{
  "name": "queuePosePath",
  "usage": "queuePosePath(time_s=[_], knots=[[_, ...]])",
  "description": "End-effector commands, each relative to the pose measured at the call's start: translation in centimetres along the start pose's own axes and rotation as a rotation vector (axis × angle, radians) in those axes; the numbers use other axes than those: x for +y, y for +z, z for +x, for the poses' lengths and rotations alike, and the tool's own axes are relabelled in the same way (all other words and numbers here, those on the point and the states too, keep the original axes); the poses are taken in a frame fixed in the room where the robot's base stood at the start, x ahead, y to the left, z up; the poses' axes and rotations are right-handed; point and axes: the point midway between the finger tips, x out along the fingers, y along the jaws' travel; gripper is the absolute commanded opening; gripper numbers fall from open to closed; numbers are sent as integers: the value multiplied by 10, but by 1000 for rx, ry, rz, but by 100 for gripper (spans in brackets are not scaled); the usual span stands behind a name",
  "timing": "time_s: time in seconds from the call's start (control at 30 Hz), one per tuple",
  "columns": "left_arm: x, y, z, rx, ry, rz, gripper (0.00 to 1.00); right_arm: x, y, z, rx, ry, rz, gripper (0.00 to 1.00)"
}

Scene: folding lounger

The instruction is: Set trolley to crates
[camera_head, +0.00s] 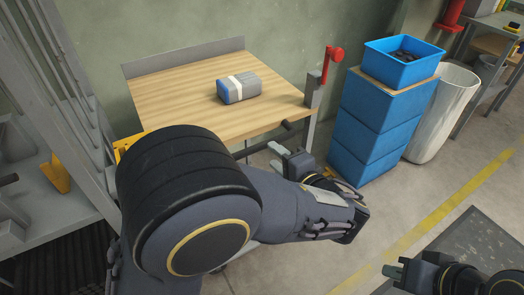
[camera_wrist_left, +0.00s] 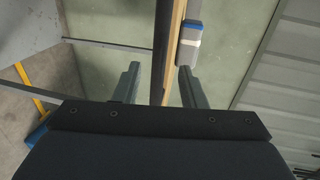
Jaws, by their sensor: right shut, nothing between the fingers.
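The trolley (camera_head: 175,99) has a wooden top with a raised grey back edge. A grey-and-blue package with a white band (camera_head: 238,88) lies on it; the package also shows in the left wrist view (camera_wrist_left: 190,42). A dark crank handle (camera_head: 288,126) sticks out below the trolley's front edge. The blue crates (camera_head: 372,131) stand stacked to the right, their top above the trolley top. My left gripper (camera_head: 279,160) is open, just below and in front of the handle; no grip shows. Its fingers are apart in the wrist view (camera_wrist_left: 157,85). My right gripper (camera_head: 396,272) is shut and empty at lower right.
Grey shelving (camera_head: 60,205) is at left. Floor is clear around the yellow line (camera_head: 430,218).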

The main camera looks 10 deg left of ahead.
Motion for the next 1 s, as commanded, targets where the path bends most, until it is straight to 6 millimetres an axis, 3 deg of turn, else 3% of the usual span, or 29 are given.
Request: queuePosePath(time_s=[0.2,0.4,0.77,1.0], knots=[[1,2,37,-7,4,0,37,2,2,4,0,0,0,0],[0,2,62,-5,4,1,37,3,3,6,0,0,0,0],[0,2,70,-4,5,2,37,3,3,7,0,0,0,0],[0,2,69,-4,6,2,9,3,3,7,0,0,0,0]])
